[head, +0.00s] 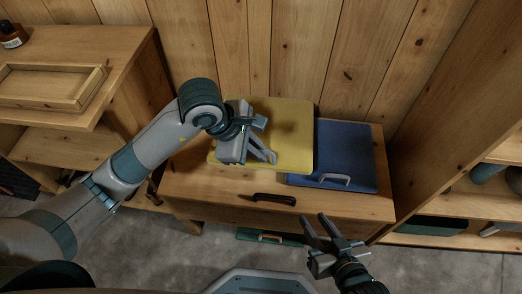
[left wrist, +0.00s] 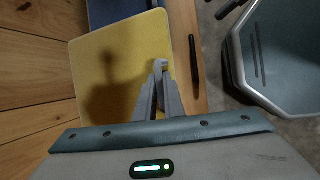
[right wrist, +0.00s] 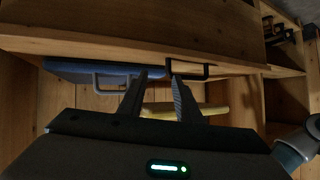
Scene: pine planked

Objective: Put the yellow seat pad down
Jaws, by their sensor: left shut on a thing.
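The yellow seat pad (head: 290,130) is a flat square, roughly level above the left part of a wooden bench (head: 220,199). It also fills much of the left wrist view (left wrist: 110,60). My left gripper (head: 268,157) is shut on the grey handle at the pad's front edge. In the right wrist view, which looks upside down, the pad (right wrist: 205,110) shows edge-on, apart from the bench top. My right gripper (head: 318,217) is open and empty in front of the bench; its fingers also show in the right wrist view (right wrist: 159,88).
A blue pad (head: 345,150) with a grey handle lies on the bench's right part, beside the yellow one, which overlaps its left edge in view. A dark bar handle (head: 273,199) sits at the bench's front. A plank wall (head: 290,50) stands behind; shelving (head: 450,150) stands right.

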